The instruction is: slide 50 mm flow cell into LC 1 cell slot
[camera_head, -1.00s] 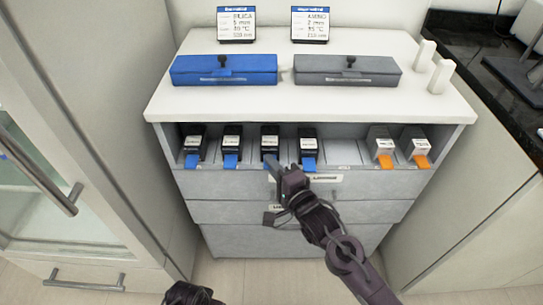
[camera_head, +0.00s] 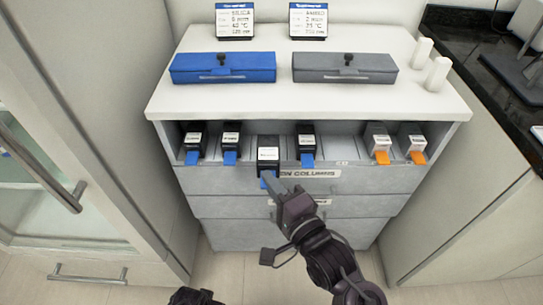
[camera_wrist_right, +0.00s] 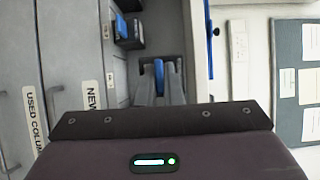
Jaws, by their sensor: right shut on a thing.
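A black cartridge (camera_head: 268,155) with a white label and a blue tab sticks out of the shelf bay, further forward than its neighbours. My right gripper (camera_head: 271,183) is shut on its blue tab, in front of the drawers. In the right wrist view the fingers (camera_wrist_right: 163,82) close around a blue piece. I cannot read the cartridge label, so I cannot tell whether it is the 50 mm flow cell. No slot marked LC 1 shows. My left gripper is not clearly in view; only a dark arm part shows at the bottom edge.
A blue case (camera_head: 222,67), a grey case (camera_head: 345,68) and sign cards sit on top. A glass-door cabinet (camera_head: 60,190) stands left; floor in front is clear.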

